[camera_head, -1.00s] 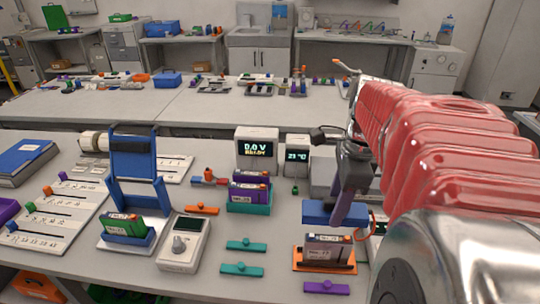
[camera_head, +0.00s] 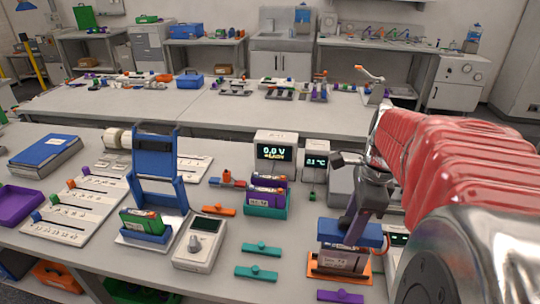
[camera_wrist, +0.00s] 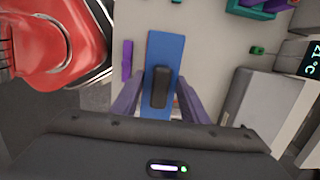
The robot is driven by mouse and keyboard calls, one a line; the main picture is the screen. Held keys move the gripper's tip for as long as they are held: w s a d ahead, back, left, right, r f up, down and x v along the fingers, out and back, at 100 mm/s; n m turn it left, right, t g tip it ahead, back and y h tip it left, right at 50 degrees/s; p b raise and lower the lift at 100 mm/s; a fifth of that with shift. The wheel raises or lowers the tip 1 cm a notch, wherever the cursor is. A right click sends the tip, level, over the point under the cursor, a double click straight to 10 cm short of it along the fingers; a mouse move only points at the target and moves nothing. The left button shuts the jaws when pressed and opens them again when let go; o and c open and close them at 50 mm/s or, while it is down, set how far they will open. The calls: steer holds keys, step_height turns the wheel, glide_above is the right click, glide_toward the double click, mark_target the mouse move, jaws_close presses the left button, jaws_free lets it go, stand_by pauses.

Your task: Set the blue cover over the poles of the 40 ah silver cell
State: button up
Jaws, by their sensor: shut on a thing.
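The blue cover (camera_head: 350,234) is a flat bar with a black grip (camera_wrist: 160,88) on top. My gripper (camera_wrist: 161,92) is shut on that grip, one purple finger on each side. In the head view my gripper (camera_head: 356,218) comes down from above onto the cover. The silver cell (camera_head: 342,260) stands upright in an orange holder (camera_head: 318,273), directly under the cover. The cover hides the cell's top and poles. Little or no gap shows between them, and I cannot tell if they touch. In the wrist view the cover (camera_wrist: 165,50) hides the cell.
A purple clip (camera_head: 340,296) lies in front of the holder, and teal clips (camera_head: 262,249) lie left. A teal holder with purple cells (camera_head: 267,193) and a meter (camera_head: 200,243) stand further left. Displays (camera_head: 275,153) stand behind. My arm covers the right side.

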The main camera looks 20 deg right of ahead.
steer(key=shift+f, duration=2.5)
steer(key=o, duration=1.2)
steer(key=r, duration=0.4)
steer(key=d+r, duration=0.1)
steer(key=r, duration=0.4)
steer(key=s+r, duration=0.1)
steer(key=r, duration=0.3)
steer(key=shift+d+r, duration=0.2)
steer(key=shift+r, duration=0.1)
steer(key=shift+s, duration=0.15)
